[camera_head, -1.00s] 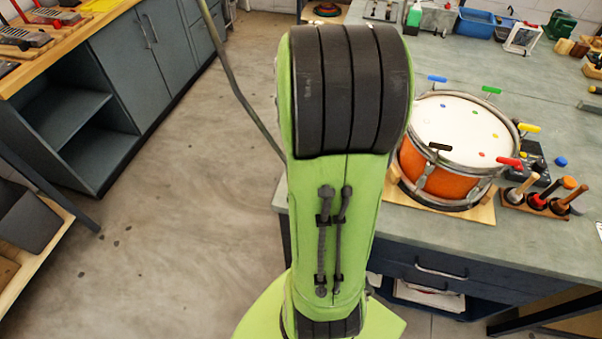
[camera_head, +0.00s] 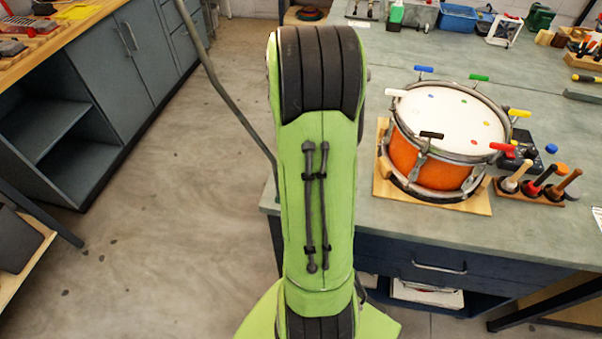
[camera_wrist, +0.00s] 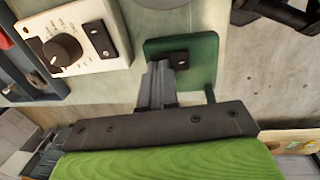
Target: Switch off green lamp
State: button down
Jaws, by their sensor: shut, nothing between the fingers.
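In the wrist view, a green base (camera_wrist: 206,58) with a small dark switch (camera_wrist: 180,59) lies on the bench, and it looks like the foot of the green lamp. The lamp's upper part and its light cannot be made out. My gripper (camera_wrist: 160,70) is shut and empty, its fingertips over the base just left of the switch. I cannot tell whether they touch it. In the head view my own arm hides the gripper, and the green base is not visible there.
A white box with a black knob (camera_wrist: 66,48) is left of the green base in the wrist view. In the head view, an orange drum (camera_head: 440,172) with coloured keys stands on the bench at the right. A rack of wooden-handled tools (camera_head: 535,190) is beside it. Open floor lies left.

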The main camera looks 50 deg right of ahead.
jog(key=shift+f, duration=0.1)
dwell(0.4)
jog(key=shift+s+a, duration=0.3)
jog(key=shift+a, duration=0.45)
